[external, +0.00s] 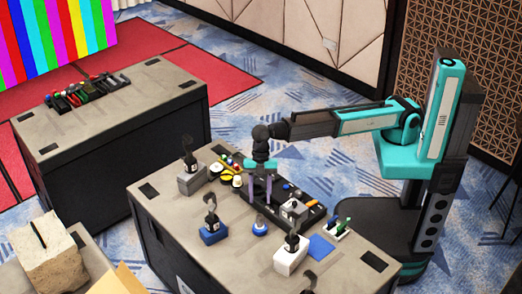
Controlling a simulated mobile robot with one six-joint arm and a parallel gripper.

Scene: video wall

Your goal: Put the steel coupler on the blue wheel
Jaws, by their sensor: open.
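My gripper (260,200) points down over the near table, its two fingers apart with a gap between them. It is above or at the left part of a black tray (316,218); I cannot tell its exact height. A small round blue piece with a pale top (259,229), which looks like the blue wheel, sits on the table just in front of the gripper. I cannot pick out the steel coupler for certain; it is too small or hidden among the parts near the fingers.
Blocks with dark upright clamps stand around: blue (213,234), white (290,261), grey (191,184) and light grey (293,211). Yellow parts (228,173) lie at the back. A blue sheet (321,248) and a small white tray (337,235) are at the right. The table's front left is bare.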

